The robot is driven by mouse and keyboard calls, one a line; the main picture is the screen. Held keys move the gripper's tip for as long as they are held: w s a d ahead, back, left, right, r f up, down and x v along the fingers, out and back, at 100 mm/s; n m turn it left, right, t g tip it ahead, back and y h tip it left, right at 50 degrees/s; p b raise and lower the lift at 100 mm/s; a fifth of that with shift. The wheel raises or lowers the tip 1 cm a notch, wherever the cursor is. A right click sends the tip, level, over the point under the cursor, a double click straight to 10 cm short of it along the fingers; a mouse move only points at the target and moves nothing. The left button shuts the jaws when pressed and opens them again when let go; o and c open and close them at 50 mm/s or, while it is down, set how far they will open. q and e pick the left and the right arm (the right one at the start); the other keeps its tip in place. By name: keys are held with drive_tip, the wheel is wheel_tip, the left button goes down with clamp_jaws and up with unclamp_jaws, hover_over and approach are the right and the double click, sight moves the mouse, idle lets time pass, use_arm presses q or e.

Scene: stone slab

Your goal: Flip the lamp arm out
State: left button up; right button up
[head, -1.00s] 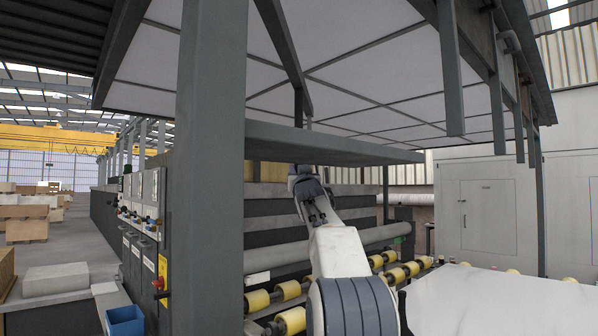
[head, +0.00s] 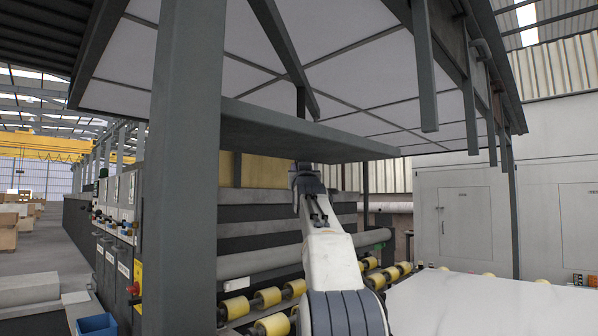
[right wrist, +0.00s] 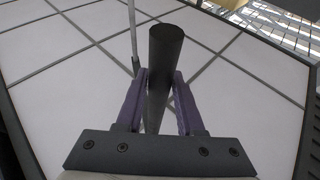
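No part in view can be made out for sure as the lamp arm. In the right wrist view a dark round bar (right wrist: 165,55) with a blunt upper end runs down between the purple fingers of my right gripper (right wrist: 161,85). The fingers stand apart, one on each side of the bar, and pale gaps show beside it lower down. Whether a finger touches it is unclear. In the head view my arm reaches up below a grey shelf-like beam (head: 300,135); its dark end (head: 306,180) is small and partly hidden. My left gripper is not in view.
A thick grey post (head: 185,170) stands close at left. A white-panelled canopy (head: 330,70) hangs overhead, with bars (head: 425,70) hanging at right. Yellow rollers (head: 268,298) and a white slab (head: 465,303) lie below. White cabinets (head: 463,225) stand at right.

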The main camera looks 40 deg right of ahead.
drive_tip(key=shift+o, duration=1.2)
drive_tip(key=b+v, duration=0.8)
drive_tip(key=v, duration=0.2)
drive_tip(key=shift+s+a+f, duration=0.15)
drive_tip(key=shift+s+f, duration=0.05)
